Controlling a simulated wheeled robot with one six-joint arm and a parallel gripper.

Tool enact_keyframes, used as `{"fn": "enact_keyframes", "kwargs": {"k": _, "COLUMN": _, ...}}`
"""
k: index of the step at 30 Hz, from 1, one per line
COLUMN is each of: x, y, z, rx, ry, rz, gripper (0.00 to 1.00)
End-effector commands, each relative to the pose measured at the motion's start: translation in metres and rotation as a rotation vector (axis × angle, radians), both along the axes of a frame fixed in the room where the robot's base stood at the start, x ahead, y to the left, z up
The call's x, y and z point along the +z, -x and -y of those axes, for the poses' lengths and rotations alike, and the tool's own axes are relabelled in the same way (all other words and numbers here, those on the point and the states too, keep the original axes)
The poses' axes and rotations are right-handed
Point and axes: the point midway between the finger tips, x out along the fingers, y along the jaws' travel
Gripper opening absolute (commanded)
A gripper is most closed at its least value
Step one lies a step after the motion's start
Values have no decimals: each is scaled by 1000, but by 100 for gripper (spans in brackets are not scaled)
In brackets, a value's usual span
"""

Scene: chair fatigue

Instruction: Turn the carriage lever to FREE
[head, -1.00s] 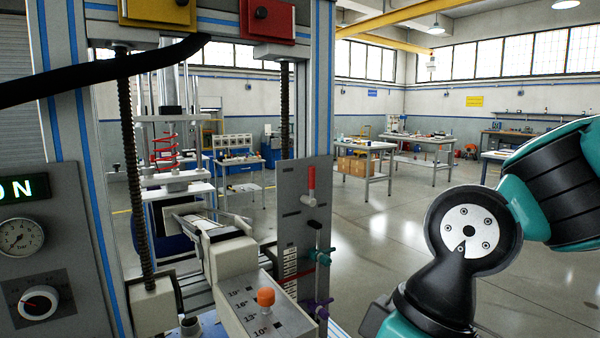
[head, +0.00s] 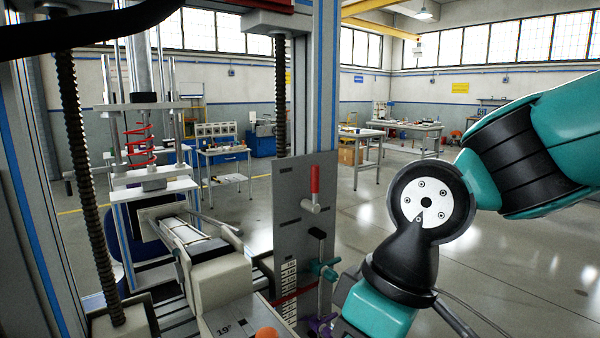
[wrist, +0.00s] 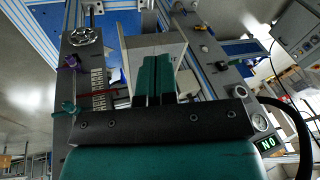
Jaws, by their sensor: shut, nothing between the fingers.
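In the head view a lever with a red grip (head: 315,180) stands upright on a grey upright plate (head: 288,215). No FREE label can be read beside it. Lower on the plate are a teal clamp handle (head: 325,269) and a purple knob (head: 322,325) on a dark rod. In the wrist view the purple knob (wrist: 70,62) and teal handle (wrist: 68,107) show at left. My gripper (wrist: 155,60) has its teal fingers together and empty, over a pale block (wrist: 180,42). My gripper is out of the head view.
An angle-marked block with an orange knob (head: 266,334) is at the bottom of the head view. Threaded columns (head: 280,105) and frame posts (head: 325,90) stand around the plate. Open floor (head: 470,245) lies to the right, with work tables (head: 360,140) farther back.

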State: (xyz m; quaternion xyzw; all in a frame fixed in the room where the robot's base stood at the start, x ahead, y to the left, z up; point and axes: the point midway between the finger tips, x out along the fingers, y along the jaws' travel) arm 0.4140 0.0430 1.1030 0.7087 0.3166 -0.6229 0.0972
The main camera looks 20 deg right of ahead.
Motion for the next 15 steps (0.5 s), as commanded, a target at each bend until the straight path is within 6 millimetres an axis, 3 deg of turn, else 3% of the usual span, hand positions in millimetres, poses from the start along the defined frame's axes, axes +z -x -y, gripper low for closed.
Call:
{"fn": "enact_keyframes", "kwargs": {"k": 2, "x": 20, "y": -30, "z": 3, "rx": -34, "ry": 58, "rz": 34, "gripper": 0}}
{"fn": "enact_keyframes", "kwargs": {"k": 9, "x": 104, "y": -174, "z": 0, "rx": -272, "ry": 360, "rz": 239, "gripper": 0}}
{"fn": "enact_keyframes", "kwargs": {"k": 12, "x": 139, "y": -217, "z": -12, "rx": -395, "ry": 461, "rz": 326, "gripper": 0}}
{"fn": "enact_keyframes", "kwargs": {"k": 15, "x": 165, "y": -240, "z": -25, "rx": -509, "ry": 533, "rz": 390, "gripper": 0}}
